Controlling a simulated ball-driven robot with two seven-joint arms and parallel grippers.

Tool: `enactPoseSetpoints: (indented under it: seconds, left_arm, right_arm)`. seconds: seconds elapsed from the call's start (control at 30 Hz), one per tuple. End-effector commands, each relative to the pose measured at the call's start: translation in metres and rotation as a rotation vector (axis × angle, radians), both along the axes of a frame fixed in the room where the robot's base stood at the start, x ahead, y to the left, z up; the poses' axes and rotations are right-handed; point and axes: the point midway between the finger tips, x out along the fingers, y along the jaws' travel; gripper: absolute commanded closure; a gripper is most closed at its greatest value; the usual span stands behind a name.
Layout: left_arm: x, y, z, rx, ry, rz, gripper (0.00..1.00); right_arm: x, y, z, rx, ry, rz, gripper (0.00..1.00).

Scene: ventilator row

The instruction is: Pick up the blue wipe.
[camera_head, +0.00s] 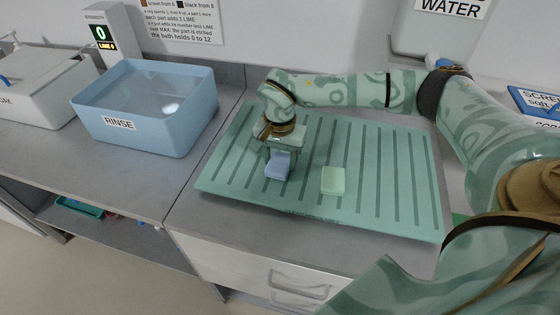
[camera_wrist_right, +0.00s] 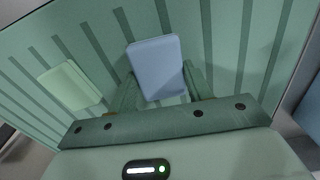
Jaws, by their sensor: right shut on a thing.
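The blue wipe (camera_head: 278,166) is a small pale-blue block over the left half of the green ribbed mat (camera_head: 380,205). My right gripper (camera_head: 277,158) is above it and shut on it. In the right wrist view the blue wipe (camera_wrist_right: 158,68) sits between the two fingers of the gripper (camera_wrist_right: 160,88). I cannot tell whether the wipe touches the mat. A pale-green wipe (camera_head: 333,180) lies on the mat to the right, apart from the gripper; it also shows in the right wrist view (camera_wrist_right: 70,86). My left gripper is not in view.
A blue rinse basin (camera_head: 150,135) stands left of the mat on the grey counter. A grey lidded box (camera_head: 30,95) is at the far left. A water container (camera_head: 430,35) hangs at the back right. The mat's right part is clear under my arm.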

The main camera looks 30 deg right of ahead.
Motion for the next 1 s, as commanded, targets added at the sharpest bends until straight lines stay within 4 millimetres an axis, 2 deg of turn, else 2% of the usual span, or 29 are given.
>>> enactPoseSetpoints:
  seconds: [0.13,0.37,0.5,0.63,0.8,1.0]
  left_arm:
    - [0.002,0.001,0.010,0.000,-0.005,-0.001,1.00]
    - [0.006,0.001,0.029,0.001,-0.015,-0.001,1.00]
    - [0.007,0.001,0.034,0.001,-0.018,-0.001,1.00]
    - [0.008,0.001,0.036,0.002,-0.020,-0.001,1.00]
    - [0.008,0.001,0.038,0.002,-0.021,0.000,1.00]
    - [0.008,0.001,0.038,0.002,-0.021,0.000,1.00]
  right_arm:
    - [-0.004,-0.002,0.030,-0.002,-0.005,0.000,0.72]
    - [-0.054,-0.010,0.089,-0.001,-0.006,0.000,0.72]
    - [-0.093,-0.017,0.101,-0.001,-0.002,0.001,0.72]
    - [-0.118,-0.020,0.111,-0.002,-0.001,0.000,0.72]
    - [-0.135,-0.023,0.118,0.000,-0.001,-0.001,0.72]
    - [-0.138,-0.023,0.119,0.000,-0.001,0.000,0.72]
